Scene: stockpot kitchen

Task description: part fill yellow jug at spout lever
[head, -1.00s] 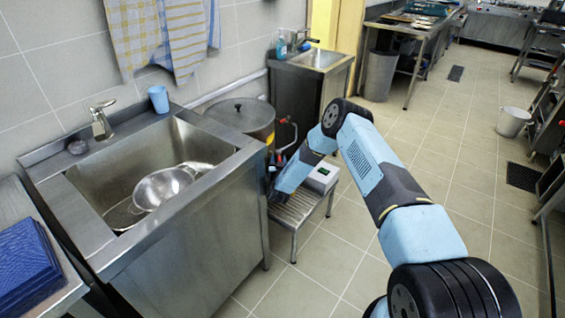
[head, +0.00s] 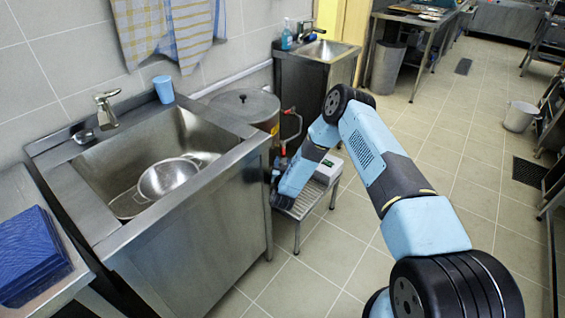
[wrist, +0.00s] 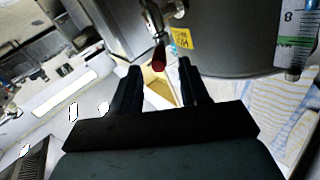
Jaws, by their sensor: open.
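A large steel stockpot (head: 246,104) with a lid stands behind the sink unit. In the wrist view its grey wall (wrist: 235,45) fills the top, with a yellow tag (wrist: 182,38) beside the spout. A red lever (wrist: 159,60) on the metal spout (wrist: 178,8) shows just beyond and between my fingertips; I cannot tell whether they touch it. My gripper (wrist: 159,70) is open, and I see nothing held. In the head view its tips are hidden low by the sink cabinet. I cannot make out a yellow jug; a pale yellow patch between the fingers is unclear.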

